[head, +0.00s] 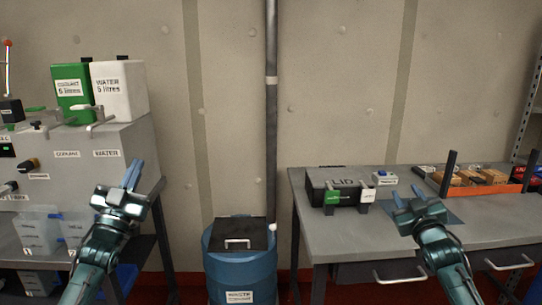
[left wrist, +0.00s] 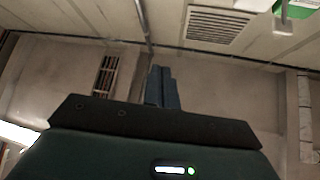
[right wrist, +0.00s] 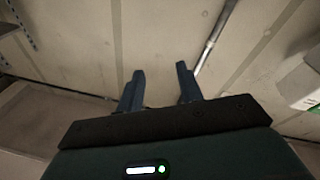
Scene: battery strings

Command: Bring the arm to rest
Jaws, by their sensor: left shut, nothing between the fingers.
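My left gripper (head: 133,174) is raised in front of the left bench, its two blue fingers together and pointing up. The left wrist view also shows its fingers (left wrist: 161,86) closed against each other with nothing between them. My right gripper (head: 405,196) is in front of the right table. In the right wrist view its two fingers (right wrist: 160,85) stand well apart, with nothing between them. Both grippers appear clear of the objects behind them.
A grey table (head: 490,232) on the right carries a black box marked LID (head: 345,184) and an orange tray (head: 515,187). A blue waste drum (head: 238,270) stands in the middle. Green (head: 73,95) and white (head: 118,88) canisters top the left cabinet. Clear tubs (head: 40,235) sit below.

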